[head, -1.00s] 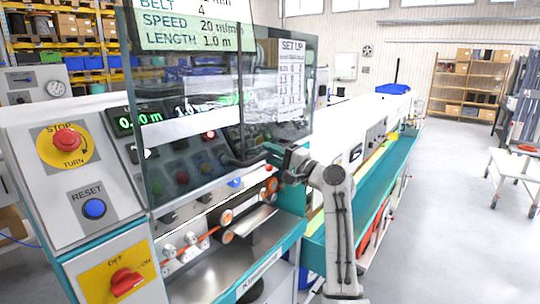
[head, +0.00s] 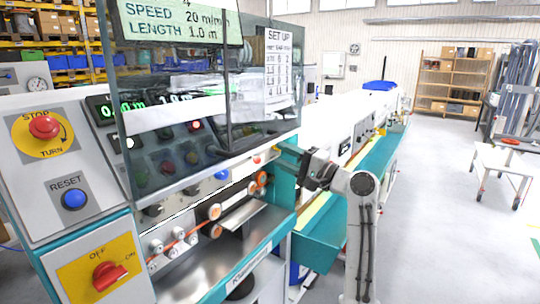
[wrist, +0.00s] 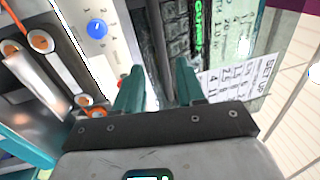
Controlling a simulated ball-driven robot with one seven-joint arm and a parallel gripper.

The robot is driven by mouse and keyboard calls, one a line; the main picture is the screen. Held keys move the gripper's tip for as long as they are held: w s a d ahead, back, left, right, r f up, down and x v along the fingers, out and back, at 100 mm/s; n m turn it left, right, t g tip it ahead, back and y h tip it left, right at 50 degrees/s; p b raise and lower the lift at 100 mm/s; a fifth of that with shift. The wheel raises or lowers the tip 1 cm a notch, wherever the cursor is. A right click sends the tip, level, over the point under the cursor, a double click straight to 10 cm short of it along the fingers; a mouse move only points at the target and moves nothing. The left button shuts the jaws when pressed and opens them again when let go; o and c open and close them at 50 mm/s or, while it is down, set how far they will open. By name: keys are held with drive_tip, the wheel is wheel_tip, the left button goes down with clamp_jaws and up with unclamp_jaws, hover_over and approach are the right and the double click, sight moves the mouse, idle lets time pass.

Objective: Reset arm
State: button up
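My gripper (wrist: 160,85) shows in the wrist view with its two teal fingers apart and nothing between them. In the head view my gripper (head: 285,150) is at the lower right edge of the clear guard (head: 190,150) of the machine, to the right of the rollers. My arm rises from the lower right and bends left there. Whether the fingers touch the guard cannot be told. In the wrist view the set-up sheet (wrist: 238,78) is right of the fingers and a blue button (wrist: 97,29) is upper left.
The control panel at left has a red stop button (head: 44,127), a blue reset button (head: 74,199) and a red switch (head: 108,276). Orange cable runs over rollers (head: 214,211). A white cart (head: 503,160) stands at right. Grey floor is open between the machine and the cart.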

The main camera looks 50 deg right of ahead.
drive_tip(key=shift+s+f, duration=0.2)
drive_tip(key=shift+s, duration=0.85)
drive_tip(key=s+a+f+n+g+y, duration=0.1)
drive_tip(key=a+f+n+g, duration=0.2)
drive_tip(key=a+f, duration=0.55)
drive_tip(key=s+a+f+n+g, duration=0.15)
drive_tip(key=a+f+g, duration=0.3)
drive_tip(key=f, duration=0.65)
drive_tip(key=s+a+f+n+g+y, duration=0.1)
drive_tip(key=a+f+n+g, duration=0.25)
drive_tip(key=a+f, duration=0.5)
drive_tip(key=s+a+f+n+g+h, duration=0.1)
drive_tip(key=s+a+f+n+g, duration=0.1)
drive_tip(key=s, duration=0.5)
drive_tip(key=s+a+f+n+g+h, duration=0.1)
drive_tip(key=s+a+f+n+g, duration=0.2)
drive_tip(key=s+f, duration=0.4)
drive_tip(key=s+a+f+n+g+h, duration=0.1)
drive_tip(key=s+a+f+n+g, duration=0.2)
drive_tip(key=s, duration=0.5)
wheel_tip(320, 180, down, 2)
drive_tip(key=shift+s+n, duration=0.35)
drive_tip(key=shift+n, duration=0.15)
